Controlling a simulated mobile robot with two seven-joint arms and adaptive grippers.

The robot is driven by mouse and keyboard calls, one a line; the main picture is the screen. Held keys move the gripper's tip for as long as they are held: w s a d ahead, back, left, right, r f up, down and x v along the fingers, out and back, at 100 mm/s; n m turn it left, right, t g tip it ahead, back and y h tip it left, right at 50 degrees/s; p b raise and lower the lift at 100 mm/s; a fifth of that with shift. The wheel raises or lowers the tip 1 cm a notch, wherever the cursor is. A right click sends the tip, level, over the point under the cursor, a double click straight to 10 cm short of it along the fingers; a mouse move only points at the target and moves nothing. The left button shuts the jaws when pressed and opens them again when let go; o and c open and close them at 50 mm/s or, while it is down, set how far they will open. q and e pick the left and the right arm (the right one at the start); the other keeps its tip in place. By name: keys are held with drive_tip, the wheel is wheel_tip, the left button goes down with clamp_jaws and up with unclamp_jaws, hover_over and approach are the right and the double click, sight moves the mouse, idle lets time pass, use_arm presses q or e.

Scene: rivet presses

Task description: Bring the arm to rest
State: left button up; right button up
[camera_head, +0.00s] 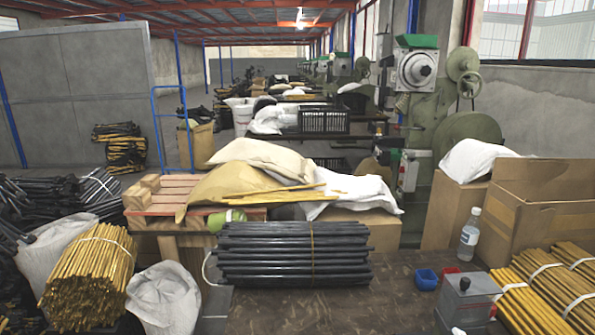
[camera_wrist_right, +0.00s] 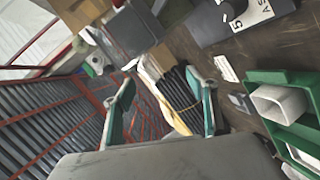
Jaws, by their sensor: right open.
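My right gripper (camera_wrist_right: 160,82) shows only in the right wrist view. Its two green and grey fingers stand well apart, and it is open with nothing held between them. Beyond the fingers lies a bundle of dark rods (camera_wrist_right: 180,95) with a light-coloured strip along it; I see no contact, and the distance is hard to judge. No arm or gripper of mine shows in the head view. My left gripper is in neither view.
A tied bundle of black rods (camera_head: 295,255) lies on the dark worktable (camera_head: 330,312). A bottle (camera_head: 469,235), blue cup (camera_head: 427,279), grey box (camera_head: 467,302) and cardboard box (camera_head: 545,215) stand right. The wrist view shows a green tray (camera_wrist_right: 262,77) at right.

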drive_tip(key=s+d+f+m+g+h, duration=0.1)
drive_tip(key=s+d+f+m+g, duration=0.2)
drive_tip(key=s+f, duration=0.4)
drive_tip(key=s+d+f+m+g+h, duration=0.1)
drive_tip(key=s+d+f+g, duration=0.35)
drive_tip(key=s, duration=0.45)
drive_tip(key=w+a+f+m+t+y, duration=0.2)
drive_tip(key=a+f+t+y, duration=0.2)
drive_tip(key=a+f, duration=1)
drive_tip(key=a+y, duration=0.3)
drive_tip(key=shift+f+m+y, duration=0.25)
drive_tip(key=shift+m+y, duration=0.05)
drive_tip(key=shift+m, duration=0.1)
drive_tip(key=shift+w, duration=0.15)
